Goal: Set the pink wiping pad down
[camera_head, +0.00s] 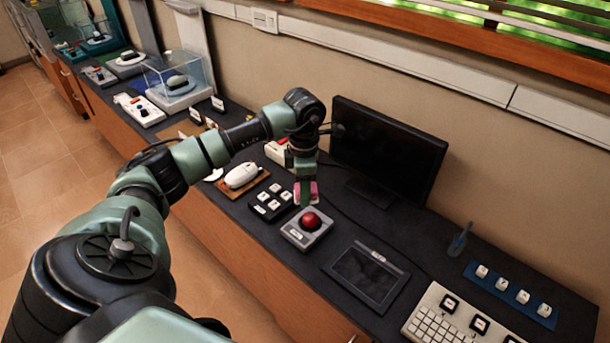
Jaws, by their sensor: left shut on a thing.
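The pink wiping pad (313,191) is at the fingers of my left gripper (305,190), which is shut on it. The gripper points down, just behind the trackball with the red ball (311,221) and in front of the monitor. Part of the pad is hidden by the gripper fingers. I cannot tell whether the pad touches the dark counter top (262,234). My right gripper is not in view.
A monitor (387,150) stands behind the gripper. A small black keypad (272,201) and a white mouse (241,175) lie to its left. A tablet (366,275), a white keyboard (440,318) and a blue key strip (511,293) lie to the right.

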